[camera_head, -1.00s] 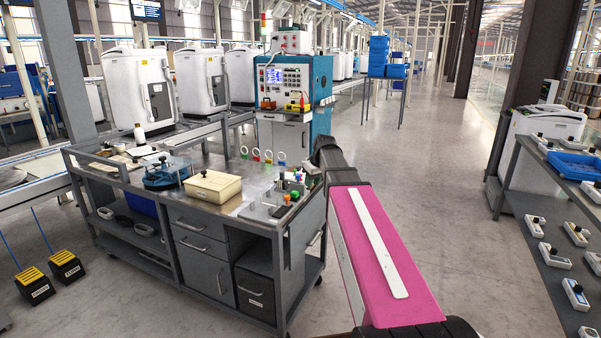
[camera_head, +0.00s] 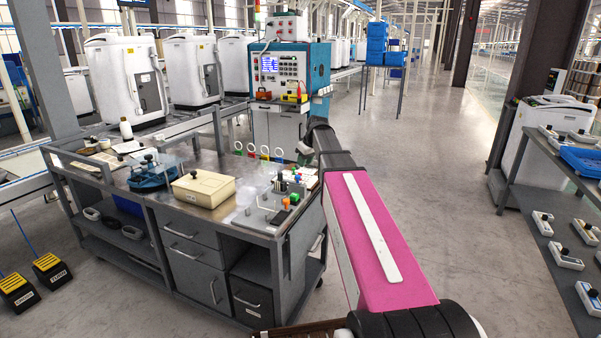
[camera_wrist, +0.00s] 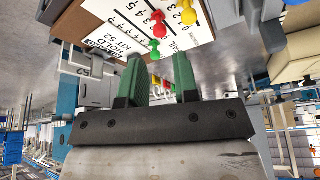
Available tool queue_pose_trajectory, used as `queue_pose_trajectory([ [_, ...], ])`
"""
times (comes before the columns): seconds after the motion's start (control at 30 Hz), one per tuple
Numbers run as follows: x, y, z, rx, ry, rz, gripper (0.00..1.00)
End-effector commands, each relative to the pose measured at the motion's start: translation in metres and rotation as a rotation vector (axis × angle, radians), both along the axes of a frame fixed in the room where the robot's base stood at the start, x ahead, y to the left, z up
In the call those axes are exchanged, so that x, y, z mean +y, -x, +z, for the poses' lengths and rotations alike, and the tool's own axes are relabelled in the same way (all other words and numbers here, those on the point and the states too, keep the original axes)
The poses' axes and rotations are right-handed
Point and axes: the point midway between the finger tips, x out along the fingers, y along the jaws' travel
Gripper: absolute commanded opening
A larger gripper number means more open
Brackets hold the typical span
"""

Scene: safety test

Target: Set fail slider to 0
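The wrist view, which looks upside down, shows a white panel (camera_wrist: 112,12) with printed number scales and red, yellow and green round knobs. In the head view, small coloured parts sit at the right end of the bench (camera_head: 240,220); the gripper is not clear there.
On the bench stand a cream box (camera_head: 203,188) and a blue round fixture (camera_head: 153,175). A blue test cabinet (camera_head: 318,65) is behind. A table with several control boxes (camera_head: 563,255) is at right. Yellow-topped pedals (camera_head: 48,268) lie on the floor at left. Floor between is clear.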

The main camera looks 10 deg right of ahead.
Motion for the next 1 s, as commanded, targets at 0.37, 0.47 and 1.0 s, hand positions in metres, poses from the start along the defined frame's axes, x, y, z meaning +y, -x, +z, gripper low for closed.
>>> queue_pose_trajectory([
  [0.37,0.012,-0.018,-0.05,0.001,0.001,0.0,0.28],
  [0.47,0.013,-0.02,-0.056,0.0,0.0,0.0,0.28],
  [1.0,0.014,-0.02,-0.059,-0.001,0.001,0.0,0.0],
])
